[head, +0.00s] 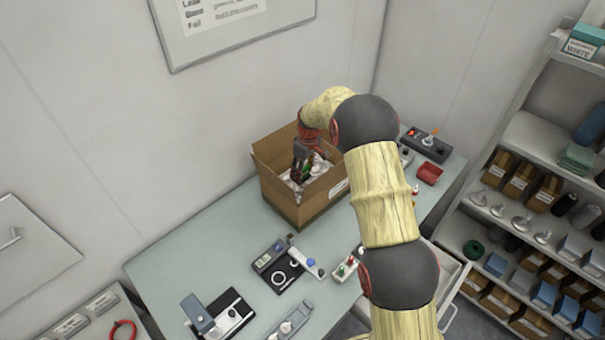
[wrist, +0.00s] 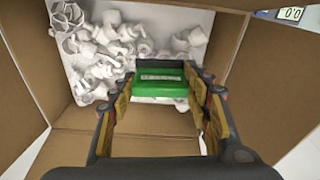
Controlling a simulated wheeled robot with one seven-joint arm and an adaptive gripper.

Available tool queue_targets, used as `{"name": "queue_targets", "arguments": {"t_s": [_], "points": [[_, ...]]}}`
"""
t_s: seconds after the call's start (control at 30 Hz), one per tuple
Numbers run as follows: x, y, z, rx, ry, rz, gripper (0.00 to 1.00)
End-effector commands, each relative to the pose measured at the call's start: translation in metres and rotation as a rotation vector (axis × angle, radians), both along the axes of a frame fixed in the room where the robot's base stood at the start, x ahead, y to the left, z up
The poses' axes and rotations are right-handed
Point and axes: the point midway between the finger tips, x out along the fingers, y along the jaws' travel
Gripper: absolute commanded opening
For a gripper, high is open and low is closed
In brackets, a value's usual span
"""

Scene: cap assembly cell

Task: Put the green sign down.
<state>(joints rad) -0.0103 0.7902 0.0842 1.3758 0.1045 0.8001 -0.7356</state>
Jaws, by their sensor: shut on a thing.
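The green sign (wrist: 160,80) is between the fingers of my gripper (wrist: 163,100) in the wrist view, with a pale band of lettering on its face. My gripper is shut on it. The sign is over or among white packing pieces (wrist: 100,50) inside an open cardboard box (wrist: 150,118). I cannot tell whether it touches them. In the head view my gripper (head: 302,160) reaches down into the box (head: 282,199), and only a little green of the sign (head: 309,162) shows there.
The box walls stand close around my gripper. The box stands on a pale table (head: 180,258) against the wall. Small fixtures (head: 283,270) sit in front of it, and a red bin (head: 429,174) is to its right. A stocked shelf (head: 520,210) stands at the right.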

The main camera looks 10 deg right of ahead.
Motion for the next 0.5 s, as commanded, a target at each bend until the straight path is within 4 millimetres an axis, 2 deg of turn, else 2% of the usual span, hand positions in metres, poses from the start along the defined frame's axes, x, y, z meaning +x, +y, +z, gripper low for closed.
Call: {"name": "queue_targets", "arguments": {"t_s": [0.17, 0.4, 0.5], "points": [[0.000, 0.000, -0.012, 0.000, -0.001, 0.000, 0.23], [0.000, 0.000, -0.042, 0.000, 0.001, 0.000, 0.23], [0.001, 0.000, -0.046, 0.000, -0.003, 0.000, 0.23]]}}
